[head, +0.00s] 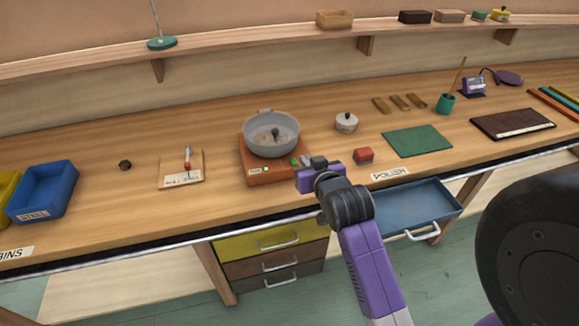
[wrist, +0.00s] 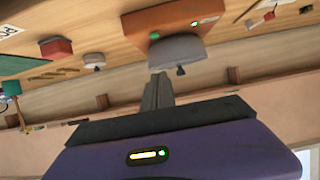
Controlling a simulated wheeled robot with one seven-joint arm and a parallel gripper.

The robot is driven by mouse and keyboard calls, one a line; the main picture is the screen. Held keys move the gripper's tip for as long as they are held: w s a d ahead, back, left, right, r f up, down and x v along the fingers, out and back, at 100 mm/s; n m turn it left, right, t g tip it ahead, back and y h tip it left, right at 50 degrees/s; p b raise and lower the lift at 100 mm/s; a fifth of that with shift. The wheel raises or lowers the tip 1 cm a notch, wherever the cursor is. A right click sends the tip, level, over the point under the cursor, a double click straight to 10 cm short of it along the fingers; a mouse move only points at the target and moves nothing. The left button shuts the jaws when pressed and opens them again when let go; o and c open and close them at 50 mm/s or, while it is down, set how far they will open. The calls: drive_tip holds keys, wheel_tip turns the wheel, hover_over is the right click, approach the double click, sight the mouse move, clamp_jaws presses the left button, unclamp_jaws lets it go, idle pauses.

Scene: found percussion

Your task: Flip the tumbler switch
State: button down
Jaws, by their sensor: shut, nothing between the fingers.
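In the wrist view the switch's red and white lever (wrist: 268,14) shows small at the top edge. My gripper (head: 301,161) is shut and empty, beside the right side of the burner and well to the right of the switch. Its closed fingers (wrist: 158,90) point toward the burner and pan in the wrist view. The lever's exact tilt is too small to tell.
The burner (head: 270,175) with a grey pan (head: 271,145) stands between my gripper and the switch. A red block (head: 363,155) and a lidded pot (head: 346,123) are to the right. A blue drawer (head: 405,208) is pulled open below.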

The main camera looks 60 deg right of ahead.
drive_tip(key=shift+w, duration=0.1)
drive_tip(key=p, duration=0.2)
hover_over(297, 162)
drive_tip(key=a, duration=0.2)
wheel_tip(297, 162, down, 4)
drive_tip(key=r, duration=0.1)
drive_tip(key=shift+s+f+p, duration=0.2)
drive_tip(key=shift+f+p, duration=0.1)
drive_tip(key=shift+f, duration=0.95)
drive_tip(key=shift+s+f+p, duration=0.15)
drive_tip(key=shift+f+p, duration=0.1)
drive_tip(key=shift+f, duration=0.95)
drive_tip(key=shift+f, duration=0.1)
